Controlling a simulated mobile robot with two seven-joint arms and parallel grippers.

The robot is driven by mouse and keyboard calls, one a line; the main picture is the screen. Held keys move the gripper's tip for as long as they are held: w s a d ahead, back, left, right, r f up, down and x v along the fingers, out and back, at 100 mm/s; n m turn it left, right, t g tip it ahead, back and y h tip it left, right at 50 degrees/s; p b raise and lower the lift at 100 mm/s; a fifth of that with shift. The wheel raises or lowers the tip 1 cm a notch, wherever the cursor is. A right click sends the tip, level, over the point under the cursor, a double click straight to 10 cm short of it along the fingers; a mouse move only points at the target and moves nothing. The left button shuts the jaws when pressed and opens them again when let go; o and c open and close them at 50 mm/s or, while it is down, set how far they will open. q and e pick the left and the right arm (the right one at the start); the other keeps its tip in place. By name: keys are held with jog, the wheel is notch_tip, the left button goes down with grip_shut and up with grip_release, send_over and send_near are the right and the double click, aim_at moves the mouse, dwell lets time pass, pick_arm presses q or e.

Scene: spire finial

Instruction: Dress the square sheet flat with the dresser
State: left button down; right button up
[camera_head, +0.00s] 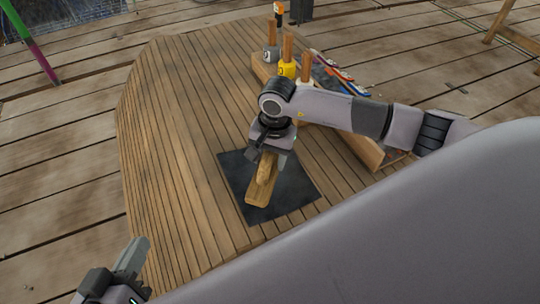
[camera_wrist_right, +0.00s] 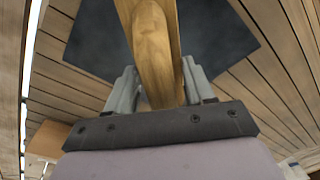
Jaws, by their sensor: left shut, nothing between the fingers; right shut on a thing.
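The square sheet (camera_head: 297,187) is dark, nearly black, and lies on the slatted wooden surface. The dresser (camera_head: 258,193) is a light wooden block with a raised grip. My right gripper (camera_head: 267,158) is shut on the dresser's grip, over the sheet. The right wrist view also shows the dresser (camera_wrist_right: 154,50) between the fingers, with the dark sheet (camera_wrist_right: 215,40) behind it. I cannot tell whether the dresser touches the sheet. My left gripper (camera_head: 132,258) is shut and empty at the lower left, away from the sheet.
A wooden tray (camera_head: 368,150) at the right of the slatted surface holds several tools, including a yellow-headed one (camera_head: 287,69) and a grey-headed one (camera_head: 270,54) with wooden handles. My right arm passes over this tray. The left part of the slatted surface (camera_head: 165,150) is clear.

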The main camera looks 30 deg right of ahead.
notch_tip(320, 180, down, 3)
jog(key=b, duration=0.3)
jog(key=shift+w, duration=0.1)
jog(key=shift+r, duration=0.15)
grip_shut()
jog(key=shift+p, duration=0.3)
notch_tip(320, 180, up, 4)
jog(key=p, duration=0.3)
jog(key=shift+r, duration=0.2)
jog(key=shift+f, duration=0.1)
